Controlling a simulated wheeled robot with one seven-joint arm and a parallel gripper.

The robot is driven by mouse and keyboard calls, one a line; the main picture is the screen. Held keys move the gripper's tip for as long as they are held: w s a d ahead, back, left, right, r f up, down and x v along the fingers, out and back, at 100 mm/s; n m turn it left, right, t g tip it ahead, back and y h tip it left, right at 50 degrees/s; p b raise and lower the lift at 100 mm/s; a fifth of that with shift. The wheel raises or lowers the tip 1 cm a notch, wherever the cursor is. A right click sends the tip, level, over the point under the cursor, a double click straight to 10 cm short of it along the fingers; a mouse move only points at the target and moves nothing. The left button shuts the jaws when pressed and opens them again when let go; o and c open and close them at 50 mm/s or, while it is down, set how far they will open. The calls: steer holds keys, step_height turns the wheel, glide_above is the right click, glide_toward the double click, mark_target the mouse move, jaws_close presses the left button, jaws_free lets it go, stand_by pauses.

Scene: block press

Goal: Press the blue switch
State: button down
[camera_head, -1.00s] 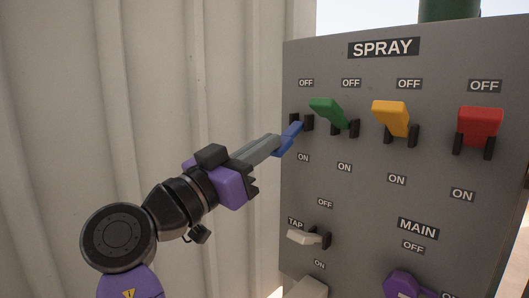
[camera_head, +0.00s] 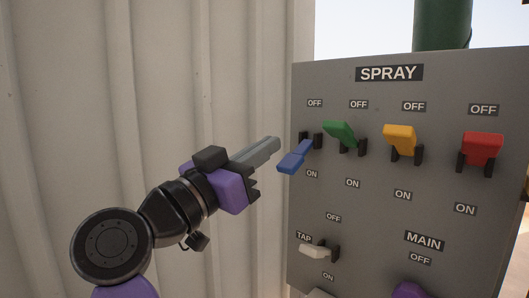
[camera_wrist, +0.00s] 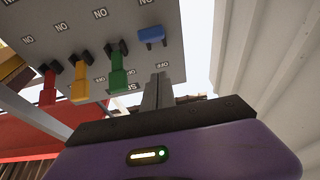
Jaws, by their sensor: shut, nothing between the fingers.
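The blue switch (camera_head: 295,157) is the leftmost lever in the top row of the grey panel. It is tilted down and outward, towards its ON label. In the wrist view, which is upside down, the blue switch (camera_wrist: 151,35) lies beyond my fingers. My gripper (camera_head: 275,142) is shut and empty, just left of and above the blue lever's free end, with a small gap showing. The closed fingers of my gripper also show in the wrist view (camera_wrist: 162,77).
Green (camera_head: 341,134), yellow (camera_head: 400,138) and red (camera_head: 482,148) switches stand right of the blue one, tilted up. A white TAP lever (camera_head: 314,251) is below. A corrugated wall (camera_head: 100,110) lies left, with free room before it.

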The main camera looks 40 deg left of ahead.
steer(key=v, duration=0.8)
steer(key=shift+s, duration=0.2)
stand_by(0.3)
